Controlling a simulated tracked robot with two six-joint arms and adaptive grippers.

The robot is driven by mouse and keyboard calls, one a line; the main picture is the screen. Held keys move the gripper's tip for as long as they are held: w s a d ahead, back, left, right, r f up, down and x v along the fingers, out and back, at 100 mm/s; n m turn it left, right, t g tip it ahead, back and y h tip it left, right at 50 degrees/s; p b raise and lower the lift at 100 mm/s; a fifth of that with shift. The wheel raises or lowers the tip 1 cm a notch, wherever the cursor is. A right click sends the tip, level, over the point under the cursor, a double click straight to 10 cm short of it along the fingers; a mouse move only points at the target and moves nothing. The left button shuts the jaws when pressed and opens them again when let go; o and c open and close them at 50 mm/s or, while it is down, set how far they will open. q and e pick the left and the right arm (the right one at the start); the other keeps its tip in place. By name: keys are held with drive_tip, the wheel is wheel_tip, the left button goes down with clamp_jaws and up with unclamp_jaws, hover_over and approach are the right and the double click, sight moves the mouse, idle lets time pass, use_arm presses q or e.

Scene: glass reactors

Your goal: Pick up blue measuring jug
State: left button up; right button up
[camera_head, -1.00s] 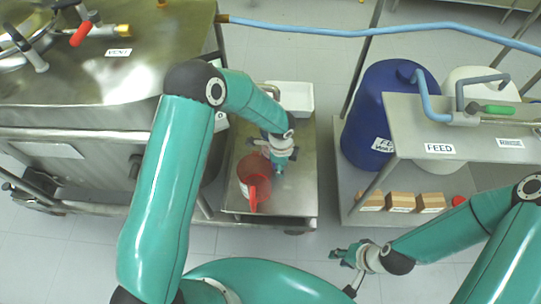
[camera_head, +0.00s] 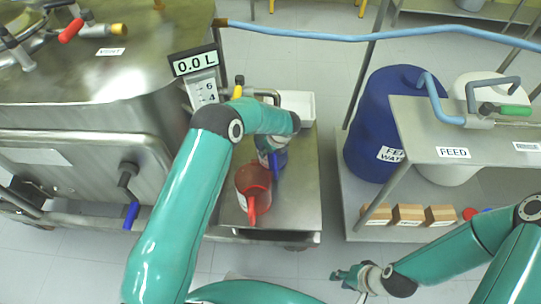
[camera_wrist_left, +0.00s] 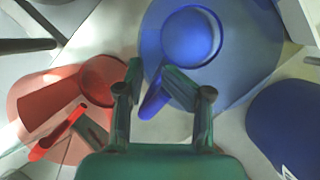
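The blue measuring jug (camera_head: 279,157) stands on the metal trolley beside a red jug, partly hidden by my left forearm in the head view. In the left wrist view the blue jug (camera_wrist_left: 245,70) fills the upper right, its handle (camera_wrist_left: 155,97) pointing down-left. My left gripper (camera_wrist_left: 154,74) is open, its two fingers spread on either side of the handle; I cannot tell whether they touch it. In the head view my left gripper is largely hidden by the arm and jug. My right gripper (camera_head: 347,276) hangs low over the floor, away from the jugs, too small to read.
The red jug (camera_head: 252,186) stands close by and also shows in the left wrist view (camera_wrist_left: 60,105). A white bin (camera_head: 299,105) sits behind. A large blue drum (camera_head: 380,125) stands on the right rack with several small boxes. A steel reactor is at the left.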

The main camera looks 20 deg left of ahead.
use_arm(q)
drive_tip(key=b, duration=0.1)
hover_over(265, 163)
drive_tip(key=f, duration=0.5)
drive_tip(key=shift+w+a+f, duration=0.1)
drive_tip(key=shift+w+f, duration=0.05)
drive_tip(key=shift+w, duration=0.15)
